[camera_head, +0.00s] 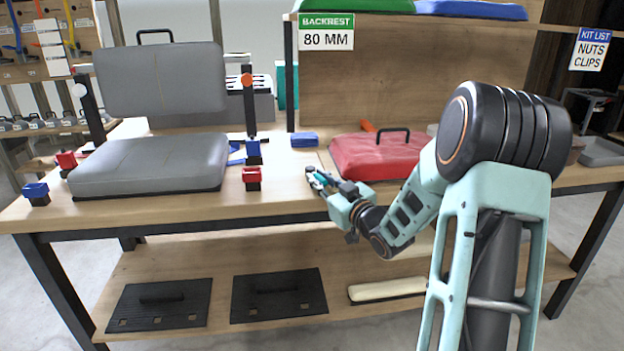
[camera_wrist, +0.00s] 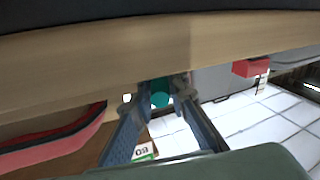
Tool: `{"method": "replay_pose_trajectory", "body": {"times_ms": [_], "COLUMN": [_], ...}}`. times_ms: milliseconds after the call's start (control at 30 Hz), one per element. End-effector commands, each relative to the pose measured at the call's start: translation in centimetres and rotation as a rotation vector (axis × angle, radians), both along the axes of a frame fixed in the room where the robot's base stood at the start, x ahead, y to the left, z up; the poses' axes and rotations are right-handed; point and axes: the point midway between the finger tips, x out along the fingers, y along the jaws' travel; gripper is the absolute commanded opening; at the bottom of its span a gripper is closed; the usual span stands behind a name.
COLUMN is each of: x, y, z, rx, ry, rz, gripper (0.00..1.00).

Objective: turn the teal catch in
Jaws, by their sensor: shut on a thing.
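The teal catch (camera_wrist: 160,90) shows in the wrist view as a small round teal piece between my two fingertips. My gripper (camera_wrist: 158,98) is shut on it, with one finger on each side. In the head view, my gripper (camera_head: 318,180) is at the middle of the workbench (camera_head: 285,205), just above or at its top near the front. The catch is too small and too covered by the fingers there to tell its angle.
A grey seat cushion (camera_head: 150,165) and upright grey backrest (camera_head: 160,80) stand left, with a red block (camera_head: 252,178) nearby. A red cushion (camera_head: 372,157) with a black handle lies close right of my gripper. A small blue block (camera_head: 304,139) lies behind.

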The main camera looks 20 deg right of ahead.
Motion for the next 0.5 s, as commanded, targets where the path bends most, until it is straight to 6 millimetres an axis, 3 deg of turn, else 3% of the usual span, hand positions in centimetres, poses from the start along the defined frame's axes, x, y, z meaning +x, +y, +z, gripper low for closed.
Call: {"method": "replay_pose_trajectory", "body": {"times_ms": [400, 433, 500], "x": [0.22, 0.22, 0.21], "y": [0.12, 0.12, 0.08], "z": [0.61, 0.62, 0.56], "rx": [0.0, 0.0, 0.0], "ry": [-0.012, -0.012, -0.011], "rz": [0.019, 0.019, 0.018], "gripper": [0.0, 0.18, 0.25]}}
